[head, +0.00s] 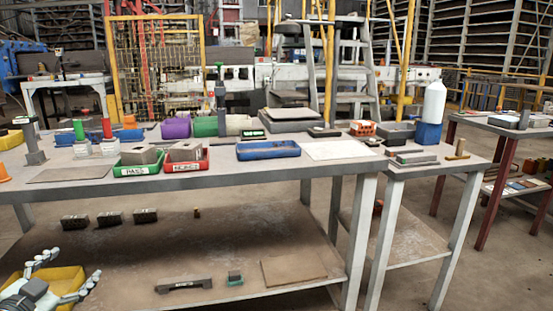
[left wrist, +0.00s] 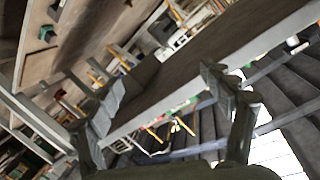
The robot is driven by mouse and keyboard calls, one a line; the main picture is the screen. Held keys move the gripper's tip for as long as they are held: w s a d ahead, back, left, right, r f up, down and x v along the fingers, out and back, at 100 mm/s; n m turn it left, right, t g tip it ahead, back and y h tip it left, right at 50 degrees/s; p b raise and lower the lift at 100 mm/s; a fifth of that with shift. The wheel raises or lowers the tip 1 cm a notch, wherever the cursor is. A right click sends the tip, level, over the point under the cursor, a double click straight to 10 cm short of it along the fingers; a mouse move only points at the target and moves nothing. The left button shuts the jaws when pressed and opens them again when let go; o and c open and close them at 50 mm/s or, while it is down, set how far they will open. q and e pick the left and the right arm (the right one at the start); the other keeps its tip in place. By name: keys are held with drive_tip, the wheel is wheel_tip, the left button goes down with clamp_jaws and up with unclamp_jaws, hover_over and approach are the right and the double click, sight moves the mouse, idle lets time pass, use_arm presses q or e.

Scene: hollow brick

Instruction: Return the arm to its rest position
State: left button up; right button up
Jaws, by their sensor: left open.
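My left gripper (head: 72,272) is low at the bottom left of the head view, in front of the table and over a yellow bin (head: 68,280). Its two fingers are spread apart with nothing between them. In the left wrist view the same gripper (left wrist: 160,85) shows its two dark fingers wide apart and empty, with a tilted table behind them. My right gripper is in neither view.
The worktable (head: 225,182) carries a green PASS tray (head: 138,170), a red tray (head: 187,166) and a blue tray (head: 268,150). Its lower shelf (head: 120,255) holds several dark blocks and a black handle-like part (head: 183,285).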

use_arm(q)
drive_tip(key=s+d+f+n+g+y, duration=0.15)
drive_tip(key=s+f+n+g, duration=0.35)
drive_tip(key=f, duration=0.7)
drive_tip(key=s+d+f+m+g+h, duration=0.1)
drive_tip(key=s+d+f+g, duration=0.6)
drive_tip(key=s+d+f, duration=0.9)
drive_tip(key=s+f, duration=0.1)
drive_tip(key=s, duration=0.2)
drive_tip(key=shift+p, duration=0.3)
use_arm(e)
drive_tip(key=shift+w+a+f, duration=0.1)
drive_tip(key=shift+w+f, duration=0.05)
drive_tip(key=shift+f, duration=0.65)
use_arm(q)
drive_tip(key=shift+s+f, duration=0.1)
